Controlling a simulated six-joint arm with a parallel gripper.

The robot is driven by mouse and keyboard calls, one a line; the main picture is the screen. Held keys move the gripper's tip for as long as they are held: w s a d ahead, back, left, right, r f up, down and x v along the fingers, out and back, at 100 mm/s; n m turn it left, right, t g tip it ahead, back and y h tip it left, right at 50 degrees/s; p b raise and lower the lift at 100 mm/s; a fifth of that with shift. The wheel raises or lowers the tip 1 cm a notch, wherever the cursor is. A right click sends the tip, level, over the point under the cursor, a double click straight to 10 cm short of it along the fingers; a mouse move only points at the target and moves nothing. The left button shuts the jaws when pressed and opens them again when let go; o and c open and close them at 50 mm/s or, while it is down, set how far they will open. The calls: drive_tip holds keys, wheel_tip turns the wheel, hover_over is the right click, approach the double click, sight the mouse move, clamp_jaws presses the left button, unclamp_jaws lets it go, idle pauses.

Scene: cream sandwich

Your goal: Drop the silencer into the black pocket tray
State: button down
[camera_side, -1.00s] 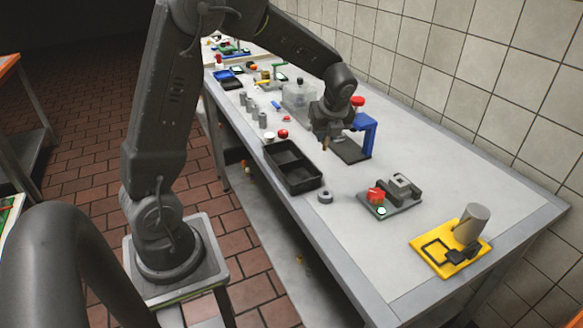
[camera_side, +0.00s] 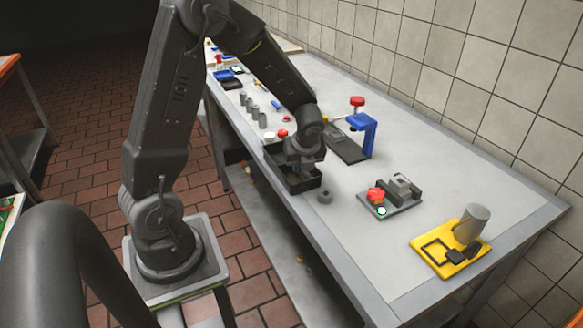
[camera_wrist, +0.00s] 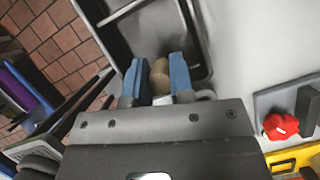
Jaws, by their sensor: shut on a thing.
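My gripper (camera_side: 303,168) is over the black pocket tray (camera_side: 306,184), low and close above it. In the wrist view, the blue fingers of my gripper (camera_wrist: 160,78) are shut on a small tan, brass-like silencer (camera_wrist: 160,73). The tray also shows in the wrist view (camera_wrist: 207,36), behind and around the fingertips. In the side view the silencer is hidden by the gripper. I cannot tell whether it touches the tray floor.
A small grey ring (camera_side: 325,197) lies right of the tray. A fixture with a red knob (camera_side: 376,195), a yellow fixture (camera_side: 440,263) and a blue stand (camera_side: 367,130) are on the table. Grey cylinders (camera_side: 262,120) stand behind the tray.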

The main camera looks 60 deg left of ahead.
drive_tip(key=shift+f, duration=0.15)
drive_tip(key=c, duration=0.9)
unclamp_jaws()
drive_tip(key=v, duration=1.3)
drive_tip(key=shift+d+r, duration=0.2)
drive_tip(key=shift+r, duration=0.15)
drive_tip(key=shift+s, duration=0.1)
drive_tip(key=s+d+r+n+t+h, duration=0.1)
drive_tip(key=s+d+r+n, duration=0.1)
drive_tip(key=s+d+n, duration=0.2)
drive_tip(key=s+d+r+n+t+h, duration=0.1)
drive_tip(key=s+d+n, duration=0.3)
drive_tip(key=n, duration=0.6)
drive_tip(key=s+d+r+n+t+h, duration=0.2)
drive_tip(key=s+d+r+n, duration=0.1)
drive_tip(key=s+n, duration=0.3)
drive_tip(key=shift+s+d+r+n, duration=0.1)
drive_tip(key=shift+d+r+n, duration=0.1)
drive_tip(key=shift+d+n, duration=0.45)
